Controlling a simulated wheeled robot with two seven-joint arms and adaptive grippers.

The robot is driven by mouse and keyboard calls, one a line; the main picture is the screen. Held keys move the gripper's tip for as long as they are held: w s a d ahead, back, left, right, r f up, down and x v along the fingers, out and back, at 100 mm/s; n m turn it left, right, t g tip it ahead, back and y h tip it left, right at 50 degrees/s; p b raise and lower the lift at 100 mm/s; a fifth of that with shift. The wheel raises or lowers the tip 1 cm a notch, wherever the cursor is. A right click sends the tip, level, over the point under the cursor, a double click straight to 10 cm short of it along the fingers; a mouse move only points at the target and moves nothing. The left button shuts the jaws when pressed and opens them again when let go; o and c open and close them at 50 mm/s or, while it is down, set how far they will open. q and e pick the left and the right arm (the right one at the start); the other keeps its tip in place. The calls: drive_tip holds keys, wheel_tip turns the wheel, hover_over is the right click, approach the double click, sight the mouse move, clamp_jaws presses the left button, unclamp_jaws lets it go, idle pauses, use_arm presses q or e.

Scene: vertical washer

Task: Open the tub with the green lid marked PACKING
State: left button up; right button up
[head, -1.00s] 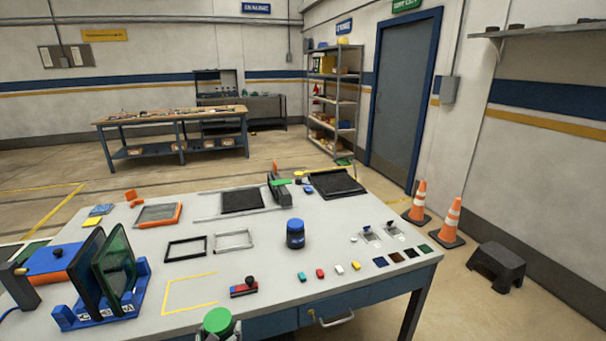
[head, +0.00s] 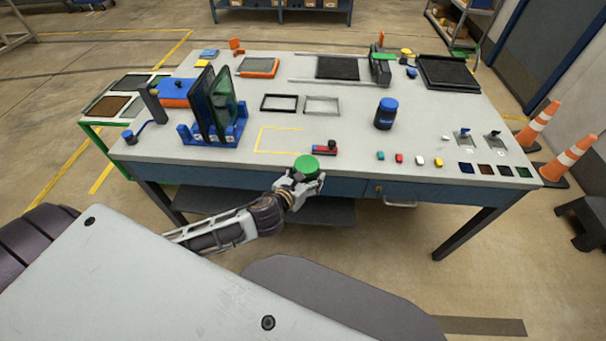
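A tub with a round green lid (head: 306,164) is at the table's front edge. Its lid faces up toward the head camera and is in place; no PACKING lettering is readable. My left gripper (head: 303,181) comes in from the left with its fingers around the tub's body, below the lid, and appears shut on it. The gripper hides most of the body, and I cannot tell whether the tub touches the table. My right gripper is not in view.
A dark jar with a blue lid (head: 386,113) stands on the grey table (head: 350,133). A red block with a black knob (head: 325,149) lies just behind the tub. A blue rack (head: 213,127) holds dark panels at the left. Small coloured blocks lie along the right front.

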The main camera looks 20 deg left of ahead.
sight(315, 177)
use_arm(q)
drive_tip(key=d+r+h, duration=0.1)
drive_tip(key=d+r+m, duration=0.1)
drive_tip(key=d, duration=0.1)
drive_tip(key=shift+w+d+r+m+h, duration=0.1)
drive_tip(key=shift+w+r+m+h, duration=0.1)
drive_tip(key=shift+m+h, duration=0.15)
drive_tip(key=shift+d+r, duration=0.15)
drive_tip(key=shift+d, duration=0.15)
drive_tip(key=d+r+m+g+h, duration=0.3)
drive_tip(key=d+r+m+h, duration=0.2)
drive_tip(key=d, duration=0.5)
drive_tip(key=shift+w+r+h, duration=0.4)
drive_tip(key=shift+r+h, duration=0.05)
drive_tip(key=shift+r, duration=0.55)
